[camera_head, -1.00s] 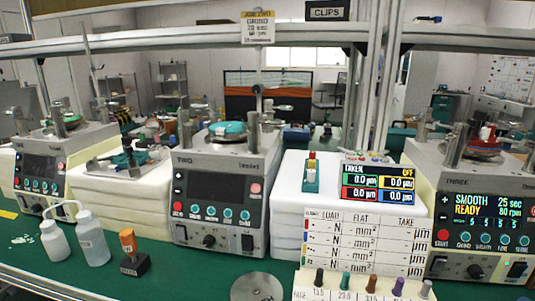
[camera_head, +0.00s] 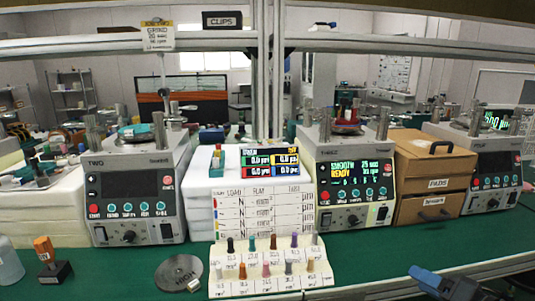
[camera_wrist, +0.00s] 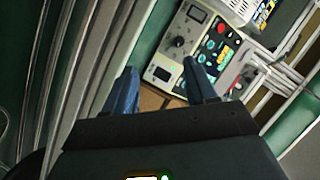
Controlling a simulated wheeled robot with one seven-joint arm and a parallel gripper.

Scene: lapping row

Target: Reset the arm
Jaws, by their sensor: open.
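My gripper (camera_wrist: 161,80) shows in the wrist view with its two blue fingers spread apart and nothing between them. In the head view, blue parts of my gripper (camera_head: 432,282) show at the bottom right, at the front edge of the green bench. Most of my arm is out of that view. Beyond the fingers in the wrist view lies a tilted machine control panel (camera_wrist: 188,50), apart from them.
Machine TWO (camera_head: 130,185), machine THREE (camera_head: 350,180) and a further machine (camera_head: 490,165) stand along the green bench (camera_head: 420,250). Cardboard drawers (camera_head: 432,170) sit between the right two. A peg rack (camera_head: 270,285) and metal disc (camera_head: 178,272) lie in front. A metal frame rises behind.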

